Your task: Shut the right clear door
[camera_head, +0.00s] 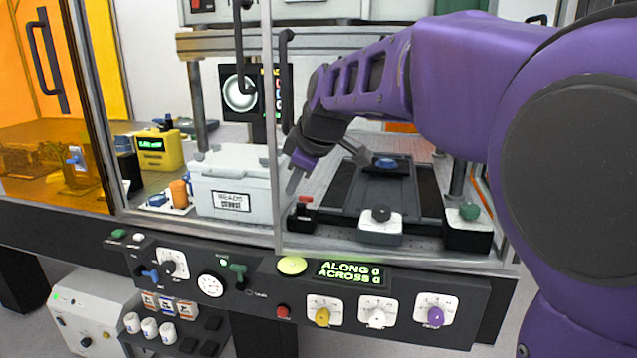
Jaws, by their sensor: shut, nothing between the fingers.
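The right clear door is a see-through panel in a pale metal frame, at the middle right of the head view. An upright metal post (271,180) stands at the left of this bay, with a black bar handle (285,85) beside it. Whether the door stands open or closed I cannot tell from this view. My gripper (293,184) is shut and empty, pointing down just right of the post and below the handle. It looks apart from the handle. My purple arm covers much of the right bay and its right edge.
A second black handle (244,50) is left of the post. Behind are a white box (232,190), a yellow meter (158,150) and a dark stage with a blue disc (385,163). A control panel (385,300) with knobs runs along the front. An orange panel (45,150) is at left.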

